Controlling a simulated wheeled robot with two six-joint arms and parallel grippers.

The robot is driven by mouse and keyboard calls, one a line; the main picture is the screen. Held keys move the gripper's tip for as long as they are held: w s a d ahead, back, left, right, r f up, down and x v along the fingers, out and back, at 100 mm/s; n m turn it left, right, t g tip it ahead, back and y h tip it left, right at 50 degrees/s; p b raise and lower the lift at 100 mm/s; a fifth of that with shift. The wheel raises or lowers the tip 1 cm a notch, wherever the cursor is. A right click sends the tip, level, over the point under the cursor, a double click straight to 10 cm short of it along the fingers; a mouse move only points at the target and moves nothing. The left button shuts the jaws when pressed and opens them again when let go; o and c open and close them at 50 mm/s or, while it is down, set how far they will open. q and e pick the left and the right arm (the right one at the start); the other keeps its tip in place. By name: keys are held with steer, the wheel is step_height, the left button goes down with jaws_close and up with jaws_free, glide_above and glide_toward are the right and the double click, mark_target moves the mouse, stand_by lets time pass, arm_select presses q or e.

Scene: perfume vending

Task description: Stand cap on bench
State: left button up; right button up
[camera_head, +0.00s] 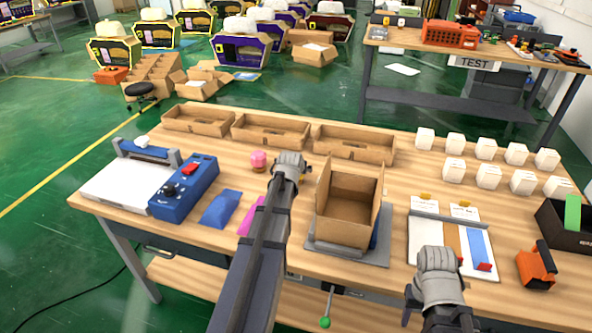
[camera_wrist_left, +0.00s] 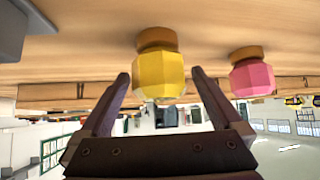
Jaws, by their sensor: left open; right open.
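A yellow faceted cap (camera_wrist_left: 160,77) with a brown collar sits on the bench in the left wrist view, collar against the wood; this view is upside down. My left gripper (camera_wrist_left: 161,82) is open, its fingertips on either side of the yellow cap with small gaps. A pink faceted cap (camera_wrist_left: 252,77) stands beside it, outside the fingers; the head view shows it too (camera_head: 258,159). In the head view my left gripper (camera_head: 290,160) mostly hides the yellow cap. My right gripper (camera_head: 437,262) is empty over the bench's front right; its fingers are hard to make out.
An open cardboard box (camera_head: 347,217) stands right of my left arm. Shallow cardboard trays (camera_head: 270,131) line the back edge. A blue device (camera_head: 183,188) is at left, several white boxes (camera_head: 454,170) at right. An orange tool (camera_head: 537,266) lies front right.

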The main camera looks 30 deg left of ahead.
arm_select(q)
steer(key=p+v, duration=0.8)
steer(key=v, duration=0.4)
steer(key=shift+s, duration=0.1)
